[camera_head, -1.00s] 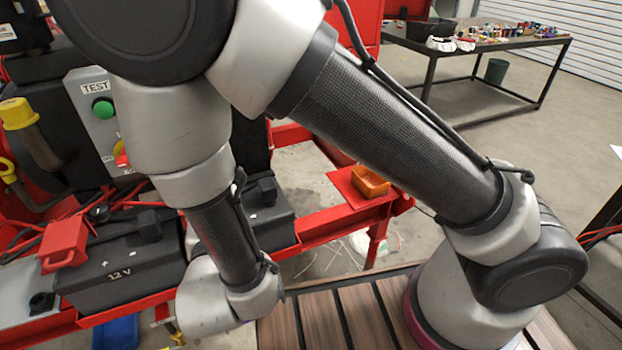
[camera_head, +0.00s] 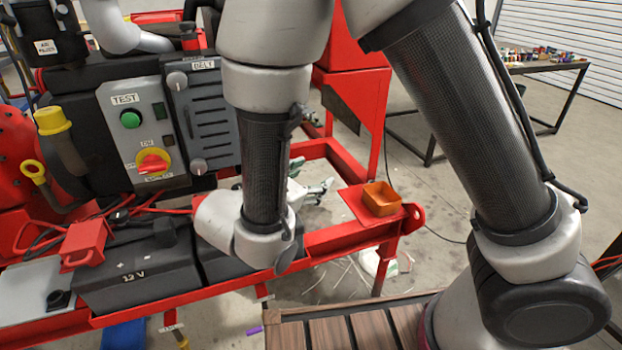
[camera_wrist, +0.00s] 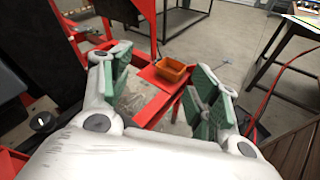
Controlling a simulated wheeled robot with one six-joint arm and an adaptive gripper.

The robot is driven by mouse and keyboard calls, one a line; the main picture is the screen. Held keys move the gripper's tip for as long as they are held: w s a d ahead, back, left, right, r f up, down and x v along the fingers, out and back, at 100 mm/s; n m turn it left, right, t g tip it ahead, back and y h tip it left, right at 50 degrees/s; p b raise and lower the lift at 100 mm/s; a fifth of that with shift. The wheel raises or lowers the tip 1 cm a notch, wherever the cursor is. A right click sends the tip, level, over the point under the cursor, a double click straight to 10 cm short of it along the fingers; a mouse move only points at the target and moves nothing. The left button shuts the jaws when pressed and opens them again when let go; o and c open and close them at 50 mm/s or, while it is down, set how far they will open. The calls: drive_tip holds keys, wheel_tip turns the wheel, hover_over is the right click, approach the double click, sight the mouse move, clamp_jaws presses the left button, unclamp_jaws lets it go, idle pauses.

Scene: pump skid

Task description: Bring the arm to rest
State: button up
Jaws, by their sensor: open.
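My gripper (camera_wrist: 163,88) is open in the wrist view, its two green-padded fingers spread wide with nothing between them. In the head view my gripper (camera_head: 314,190) shows partly behind my grey and black forearm links, above the red frame. My arm is bent: one carbon-textured link rises from the lower right and another hangs down at the middle. The orange tray (camera_head: 381,198) sits on a red shelf plate to the right of my gripper in the head view. It also shows in the wrist view (camera_wrist: 172,70), beyond the fingertips.
The control panel (camera_head: 145,135) with a green TEST button and red-yellow knob stands at the left. A black 12 V battery (camera_head: 135,270) sits below it. The red frame rail (camera_head: 340,238) runs across the middle. A worktable (camera_head: 535,66) stands at the back right.

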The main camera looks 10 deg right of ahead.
drive_tip(key=shift+d, duration=0.25)
drive_tip(key=s+d+r+m+g+y, duration=0.1)
drive_tip(key=s+d+m+g, duration=0.7)
drive_tip(key=d+m+g, duration=0.4)
drive_tip(key=s+d+r+m+t+y, duration=0.2)
drive_tip(key=s+d+r+m+y, duration=0.1)
drive_tip(key=d+r+m, duration=0.3)
drive_tip(key=s+d+r+m+t+y, duration=0.2)
drive_tip(key=d+r+m+y, duration=0.3)
drive_tip(key=d+r, duration=0.3)
drive_tip(key=shift+s+d+r+m+t, duration=0.15)
drive_tip(key=shift+s+d+m+t, duration=0.25)
drive_tip(key=shift+s+d+m, duration=0.65)
